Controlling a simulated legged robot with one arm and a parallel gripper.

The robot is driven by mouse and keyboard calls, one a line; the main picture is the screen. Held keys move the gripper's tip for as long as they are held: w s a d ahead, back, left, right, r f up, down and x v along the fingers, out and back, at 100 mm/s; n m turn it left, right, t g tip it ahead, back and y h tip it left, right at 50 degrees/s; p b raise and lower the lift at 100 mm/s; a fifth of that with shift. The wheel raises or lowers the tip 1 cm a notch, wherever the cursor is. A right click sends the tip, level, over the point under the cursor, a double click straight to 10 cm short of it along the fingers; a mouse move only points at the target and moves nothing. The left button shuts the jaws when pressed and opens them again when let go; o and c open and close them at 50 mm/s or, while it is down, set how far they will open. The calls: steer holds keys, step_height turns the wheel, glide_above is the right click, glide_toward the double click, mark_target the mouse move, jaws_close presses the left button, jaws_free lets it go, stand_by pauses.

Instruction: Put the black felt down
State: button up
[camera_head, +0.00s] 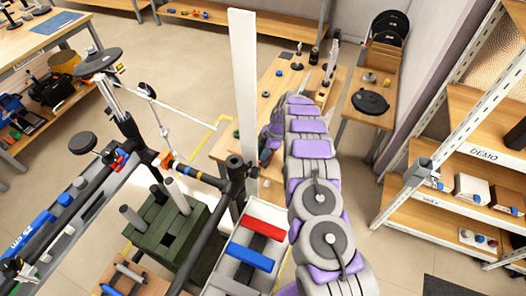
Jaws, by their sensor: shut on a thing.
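My arm reaches up the middle of the view and bends down at its far end over a wooden table. My gripper (266,150) is small and partly hidden there, beside the arm and the white upright panel. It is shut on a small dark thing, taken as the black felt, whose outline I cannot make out. I cannot tell whether it touches the table.
The wooden table (283,84) carries small items at its far end. A black disc (370,102) lies on a side bench. A tall white panel (244,90) stands left of my arm. A bin (212,276) with red and blue bars is in front. Shelves (465,190) stand right.

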steer(key=o, duration=0.7)
steer(key=shift+d, duration=0.1)
steer(key=shift+o, duration=0.6)
steer(key=shift+d, duration=0.45)
steer(key=shift+a, duration=0.25)
steer(key=p+v, duration=0.1)
steer(key=v, duration=1)
steer(key=s+d+r+m+h, duration=0.15)
steer(key=s+r+m, duration=0.35)
steer(key=s+r, duration=0.6)
steer(key=s+d+r+m, duration=0.3)
steer(key=s+r+m, duration=0.2)
steer(key=s+r, duration=0.65)
steer(key=s+d+r+m+h, duration=0.1)
steer(key=s+d+m, duration=0.2)
steer(key=s, duration=0.6)
steer(key=s+d+r+m, duration=0.1)
steer(key=s+d+m, duration=0.2)
steer(key=s, duration=0.7)
steer(key=s+d+r+m+h, duration=0.1)
steer(key=s+d+m, duration=0.2)
steer(key=s, duration=0.7)
steer(key=m, duration=0.2)
steer(key=shift+d+r+m+h, duration=0.3)
steer(key=shift+d+r+h, duration=0.05)
